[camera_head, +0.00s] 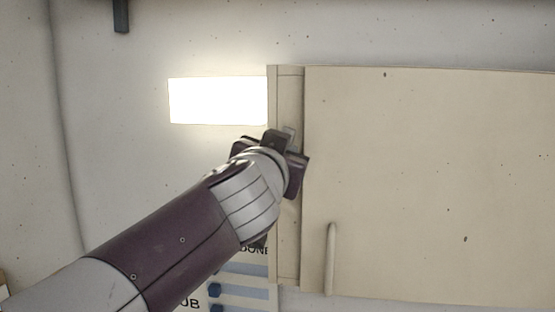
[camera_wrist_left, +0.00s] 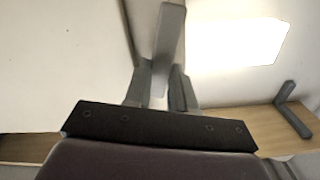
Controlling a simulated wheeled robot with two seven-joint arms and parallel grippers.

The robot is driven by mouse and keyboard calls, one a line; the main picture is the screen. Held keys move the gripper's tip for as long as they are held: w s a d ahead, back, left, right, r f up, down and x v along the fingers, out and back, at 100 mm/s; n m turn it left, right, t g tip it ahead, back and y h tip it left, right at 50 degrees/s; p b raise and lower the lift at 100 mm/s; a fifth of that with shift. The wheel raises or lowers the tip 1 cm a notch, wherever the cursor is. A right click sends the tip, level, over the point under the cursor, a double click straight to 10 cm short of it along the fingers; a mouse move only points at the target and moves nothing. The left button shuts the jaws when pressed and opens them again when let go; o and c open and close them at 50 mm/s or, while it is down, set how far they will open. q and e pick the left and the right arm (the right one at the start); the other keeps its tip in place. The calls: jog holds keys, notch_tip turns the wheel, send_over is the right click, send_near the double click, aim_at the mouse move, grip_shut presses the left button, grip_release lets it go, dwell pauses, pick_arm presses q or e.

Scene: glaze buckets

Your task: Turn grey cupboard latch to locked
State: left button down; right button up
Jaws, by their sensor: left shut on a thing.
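The grey cupboard latch (camera_wrist_left: 169,38) is a flat bar; in the left wrist view it stands nearly upright, its top leaning slightly right. In the head view only a small grey part of the latch (camera_head: 290,133) shows, on the left frame strip of the beige cupboard (camera_head: 420,180). My left gripper (camera_wrist_left: 161,82) is shut on the latch, one finger on each side of its lower part. In the head view my left gripper (camera_head: 284,150) covers most of the latch and its mount. I cannot tell from the marks whether it is locked. My right gripper is out of view.
The cupboard door is closed, with a vertical handle (camera_head: 331,258) low on its left side. A bright white panel (camera_head: 218,100) is on the wall to the left. A board with blue bars (camera_head: 240,268) is below my arm, partly hidden. A dark bracket (camera_wrist_left: 290,108) shows lower right.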

pick_arm(q)
jog(key=shift+s+d+f+m+b, duration=0.15)
jog(key=shift+m+b, duration=0.3)
jog(key=shift+m, duration=2)
jog(key=shift+w+d+f+m+b, duration=0.1)
jog(key=shift+d+f+m+b, duration=0.25)
jog(key=shift+m, duration=2.05)
jog(key=shift+s+f+m+b, duration=0.15)
jog(key=shift+m+b, duration=0.4)
jog(key=shift+m, duration=1.9)
jog(key=shift+w, duration=0.1)
jog(key=shift+f, duration=0.1)
jog(key=c, duration=0.9)
grip_release()
jog(key=shift+c, duration=0.2)
